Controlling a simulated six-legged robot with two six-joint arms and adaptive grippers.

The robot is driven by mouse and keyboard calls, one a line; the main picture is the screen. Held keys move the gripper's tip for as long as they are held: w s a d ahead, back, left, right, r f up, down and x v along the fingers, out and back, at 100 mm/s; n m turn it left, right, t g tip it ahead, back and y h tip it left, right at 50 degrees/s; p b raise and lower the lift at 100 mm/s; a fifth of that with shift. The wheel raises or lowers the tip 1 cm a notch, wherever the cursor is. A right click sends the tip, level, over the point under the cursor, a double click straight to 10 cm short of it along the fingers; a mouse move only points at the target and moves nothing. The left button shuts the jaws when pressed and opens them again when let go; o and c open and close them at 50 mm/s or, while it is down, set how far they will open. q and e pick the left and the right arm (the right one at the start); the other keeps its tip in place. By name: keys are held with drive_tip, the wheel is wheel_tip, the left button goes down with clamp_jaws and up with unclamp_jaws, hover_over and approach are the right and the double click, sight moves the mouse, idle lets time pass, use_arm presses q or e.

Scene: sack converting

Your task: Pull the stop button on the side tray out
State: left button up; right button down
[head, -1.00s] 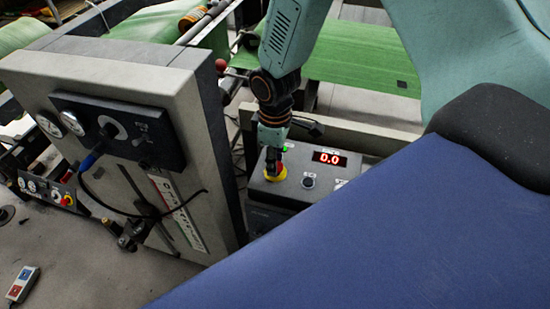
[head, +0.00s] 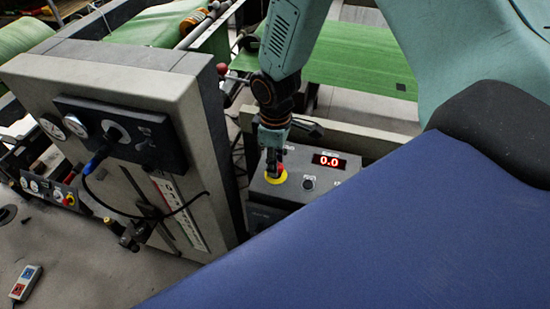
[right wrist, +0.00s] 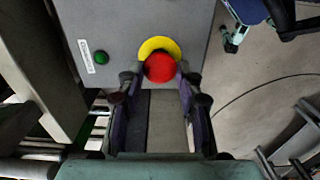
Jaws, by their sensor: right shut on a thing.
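The stop button (right wrist: 160,67) is a red round knob on a yellow disc. In the right wrist view it sits at the upper middle, between the two fingertips. My right gripper (right wrist: 159,76) is shut on the red knob. In the head view the stop button (head: 277,176) shows on the dark grey control box of the side tray, with my right gripper (head: 273,155) coming down on it from above and hiding part of the knob. My left gripper is not in view.
The box carries a red display (head: 329,161) reading 0.0 and a dark knob (head: 309,183); a green button (right wrist: 102,57) sits near the stop button. A grey panel with gauges (head: 120,130) stands close on the left. Green sheet (head: 365,62) lies behind.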

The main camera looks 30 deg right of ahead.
drive_tip(key=c, duration=1.2)
unclamp_jaws()
drive_tip(key=shift+r, duration=0.1)
drive_tip(key=o, duration=0.3)
drive_tip(key=shift+s, duration=0.15)
drive_tip(key=shift+o, duration=0.2)
drive_tip(key=shift+w, duration=0.2)
drive_tip(key=shift+r, duration=0.25)
wheel_tip(320, 180, up, 12)
drive_tip(key=shift+f, duration=0.2)
drive_tip(key=shift+f, duration=0.1)
